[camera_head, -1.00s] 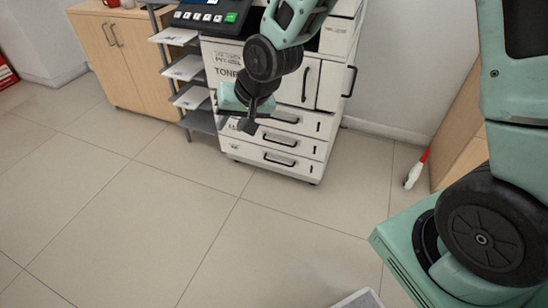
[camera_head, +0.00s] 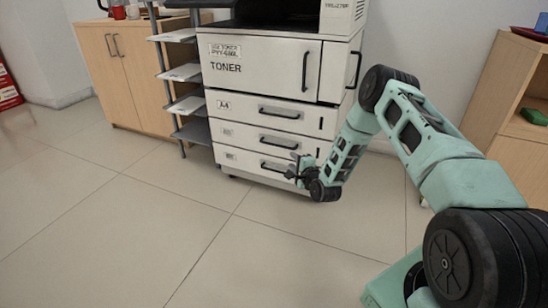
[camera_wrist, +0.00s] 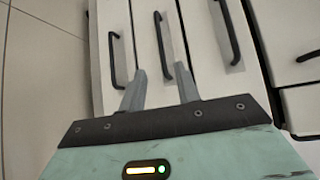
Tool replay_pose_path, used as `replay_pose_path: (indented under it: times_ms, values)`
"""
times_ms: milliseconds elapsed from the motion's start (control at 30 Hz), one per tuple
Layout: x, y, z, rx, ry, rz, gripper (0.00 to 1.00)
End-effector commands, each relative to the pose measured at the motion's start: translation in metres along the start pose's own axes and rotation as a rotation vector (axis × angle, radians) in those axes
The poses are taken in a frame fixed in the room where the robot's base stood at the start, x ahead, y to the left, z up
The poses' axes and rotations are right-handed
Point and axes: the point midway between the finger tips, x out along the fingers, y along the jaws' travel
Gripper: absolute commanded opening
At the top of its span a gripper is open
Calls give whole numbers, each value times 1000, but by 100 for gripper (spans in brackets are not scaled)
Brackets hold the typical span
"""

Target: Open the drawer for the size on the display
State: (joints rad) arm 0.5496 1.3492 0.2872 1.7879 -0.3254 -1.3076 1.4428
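The white printer has three flush drawers. The top drawer (camera_head: 235,112) is labelled A4; the labels on the middle drawer (camera_head: 245,138) and bottom drawer (camera_head: 243,162) are too small to read. The size display is out of view now. My gripper (camera_head: 294,170) is in front of the printer's lower right part. In the wrist view my gripper (camera_wrist: 160,74) is open and empty, its fingers apart on either side of the middle handle (camera_wrist: 162,46) as seen. The bottom handle (camera_wrist: 115,60) lies left and the top handle (camera_wrist: 228,30) right. Contact cannot be told.
A toner door (camera_head: 265,68) with upright handles sits above the drawers. A rack of paper shelves (camera_head: 183,105) and a wooden cabinet (camera_head: 122,70) stand left. A wooden shelf unit (camera_head: 510,100) stands right. The floor (camera_head: 150,220) in front is clear.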

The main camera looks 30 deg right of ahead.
Motion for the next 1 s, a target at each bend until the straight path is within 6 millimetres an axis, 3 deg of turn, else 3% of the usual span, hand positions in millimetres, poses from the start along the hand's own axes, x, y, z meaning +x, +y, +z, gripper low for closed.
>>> replay_pose_path:
  times_ms: [267, 800, 1000]
  values:
    - [26, 4, -4, 9, 4, -15, 32]
    - [137, 5, -4, 8, 4, -13, 32]
    - [163, 4, -4, 8, 4, -10, 32]
